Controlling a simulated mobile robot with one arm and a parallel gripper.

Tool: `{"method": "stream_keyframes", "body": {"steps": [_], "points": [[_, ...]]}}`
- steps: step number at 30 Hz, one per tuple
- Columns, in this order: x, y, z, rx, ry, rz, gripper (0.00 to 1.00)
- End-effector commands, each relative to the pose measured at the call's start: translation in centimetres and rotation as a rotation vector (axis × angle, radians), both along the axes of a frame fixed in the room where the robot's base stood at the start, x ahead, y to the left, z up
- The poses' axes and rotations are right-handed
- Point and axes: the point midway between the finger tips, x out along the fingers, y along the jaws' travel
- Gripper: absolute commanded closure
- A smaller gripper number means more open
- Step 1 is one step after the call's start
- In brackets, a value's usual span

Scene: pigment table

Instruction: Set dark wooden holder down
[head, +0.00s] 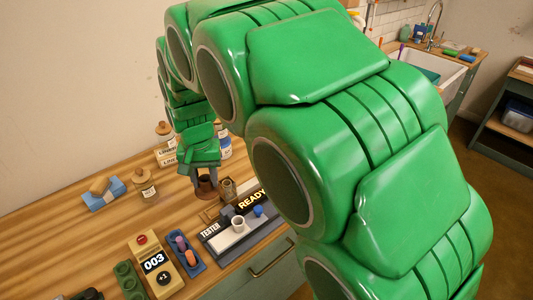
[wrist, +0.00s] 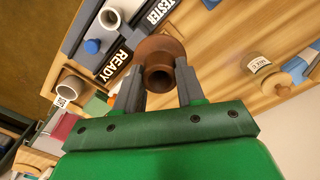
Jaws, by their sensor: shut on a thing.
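The dark wooden holder (wrist: 158,52) is a brown round piece with a wide flange and a hollow opening. My gripper (wrist: 157,68) is shut on it, one finger on each side, in the wrist view. In the head view the holder (head: 206,187) shows below my gripper (head: 205,174), at or just above the wooden tabletop (head: 85,235). It looks about upright there. I cannot tell whether its base touches the table. My arm hides much of the right side of the head view.
The tester tray (head: 213,250) with a READY sign (head: 252,199) and a white cup (head: 238,224) lies close by, in front and right. A small glass jar (head: 228,189) stands just right of the holder. A labelled jar (head: 145,186) stands left. Bare wood lies between them.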

Motion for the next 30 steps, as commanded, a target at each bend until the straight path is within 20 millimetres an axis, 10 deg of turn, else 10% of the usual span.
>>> {"method": "stream_keyframes", "body": {"steps": [18,30], "points": [[13.9,-11.4,0.8,-0.002,0.002,-0.127,0.93],[18.6,-17.5,1.0,-0.002,-0.001,-0.177,0.93]]}}
